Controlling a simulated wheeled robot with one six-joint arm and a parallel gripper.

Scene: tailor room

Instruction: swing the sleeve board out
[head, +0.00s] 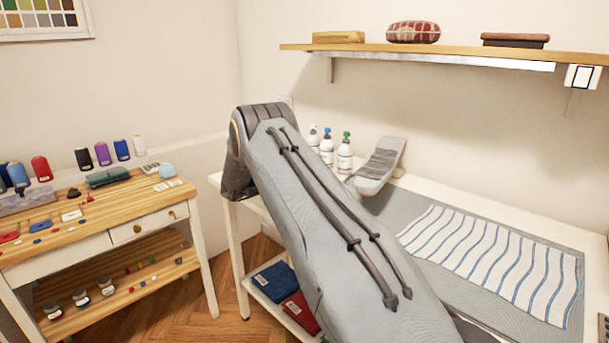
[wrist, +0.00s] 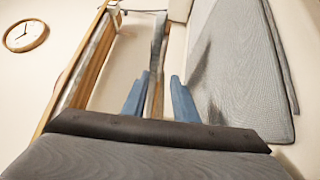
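The sleeve board appears to be the narrow grey padded board (head: 381,166), tilted at the back of the white table beside the bottles in the head view. My gripper is hidden in the head view; my large grey arm crosses the middle. In the wrist view its two blue fingers (wrist: 160,97) stand apart. A thin upright grey-brown strip (wrist: 157,60) shows between them in the picture; I cannot tell what it is or whether they touch it. A large grey fabric surface (wrist: 240,70) fills the right side; I cannot tell whether it is the board or the mat.
A striped cloth (head: 490,257) lies on the grey mat (head: 420,203). Several spray bottles (head: 344,153) stand near the board. A wall shelf (head: 450,53) hangs above. A wooden sewing table (head: 95,229) stands at the left. A clock (wrist: 26,35) shows in the wrist view.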

